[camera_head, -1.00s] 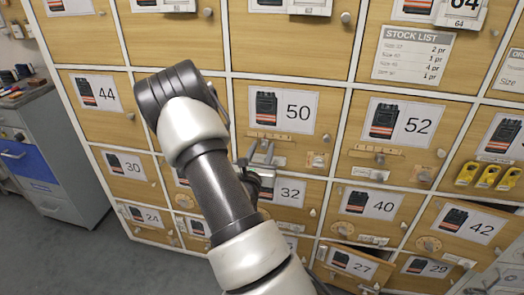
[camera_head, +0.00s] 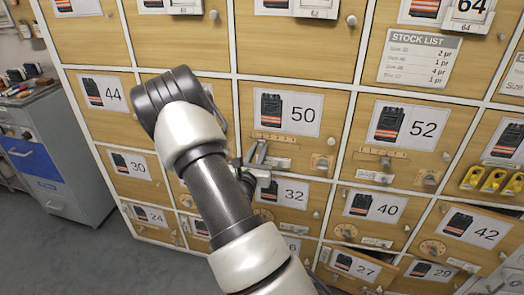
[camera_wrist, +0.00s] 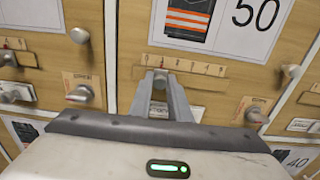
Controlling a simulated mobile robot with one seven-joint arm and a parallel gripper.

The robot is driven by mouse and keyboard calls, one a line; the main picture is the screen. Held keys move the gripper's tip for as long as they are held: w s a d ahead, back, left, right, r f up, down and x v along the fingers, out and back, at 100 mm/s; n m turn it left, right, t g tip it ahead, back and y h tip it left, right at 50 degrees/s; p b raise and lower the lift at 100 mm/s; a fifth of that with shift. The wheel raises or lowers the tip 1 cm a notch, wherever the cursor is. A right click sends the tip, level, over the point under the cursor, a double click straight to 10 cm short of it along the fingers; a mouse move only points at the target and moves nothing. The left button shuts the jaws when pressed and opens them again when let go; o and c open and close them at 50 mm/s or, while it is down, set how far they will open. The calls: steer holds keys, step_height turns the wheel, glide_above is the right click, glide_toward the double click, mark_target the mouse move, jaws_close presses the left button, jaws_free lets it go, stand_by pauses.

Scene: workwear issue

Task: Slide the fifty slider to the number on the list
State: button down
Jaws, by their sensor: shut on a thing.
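The scale also shows in the wrist view (camera_wrist: 205,68), with small numbers rising to the right. My gripper (camera_wrist: 160,76) is shut on the slider knob at the scale's left part; its fingers hide most of the knob. In the head view my gripper (camera_head: 258,150) is at the scale's left end. The stock list (camera_head: 420,58) hangs at the upper right, with lines ending in 2 pr, 1 pr, 4 pr and 1 pr; its sizes are hard to read.
A knob on a plate (camera_head: 320,162) sits right of the fifty slider. Door 52 (camera_head: 408,125) to the right has its own slider. Door 32 (camera_head: 282,195) is below. Yellow items (camera_head: 493,181) hang at the far right. A grey cabinet (camera_head: 62,160) stands at left.

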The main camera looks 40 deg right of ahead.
steer(key=c, duration=1.6)
jaws_free()
steer(key=shift+c, duration=0.2)
steer(key=p+v, duration=0.1)
steer(key=v, duration=1.6)
steer(key=shift+s+p, duration=0.25)
steer(key=shift+p, duration=0.1)
steer(key=shift+a, duration=0.15)
